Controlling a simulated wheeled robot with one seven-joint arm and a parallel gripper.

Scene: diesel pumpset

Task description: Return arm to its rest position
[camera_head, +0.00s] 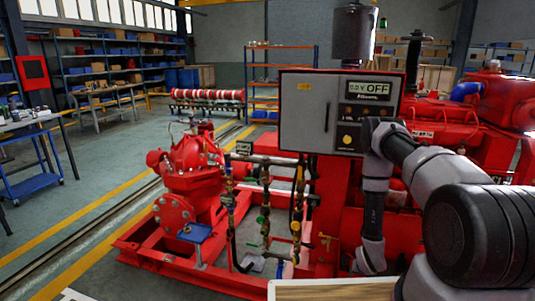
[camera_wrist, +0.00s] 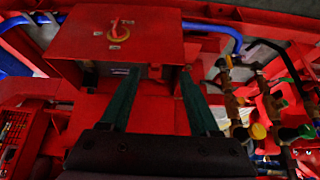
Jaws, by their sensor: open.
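My arm rises from the lower right of the head view, bends beside the grey control panel (camera_head: 305,112) and hangs down in front of the red pumpset (camera_head: 340,215). My gripper fingers are not clearly seen there. In the wrist view my gripper (camera_wrist: 158,76) shows two dark green fingers spread apart, with nothing between them. Beyond the fingertips is a red box (camera_wrist: 118,38) with a yellow ring mark on it. I cannot tell whether the fingers touch it.
The panel display reads OFF. Pipes and coloured valves (camera_head: 264,220) stand left of my arm, and also at right in the wrist view (camera_wrist: 240,105). A red pump (camera_head: 190,165) stands further left. A board edge (camera_head: 330,290) lies at the bottom. The left floor (camera_head: 60,215) has free room.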

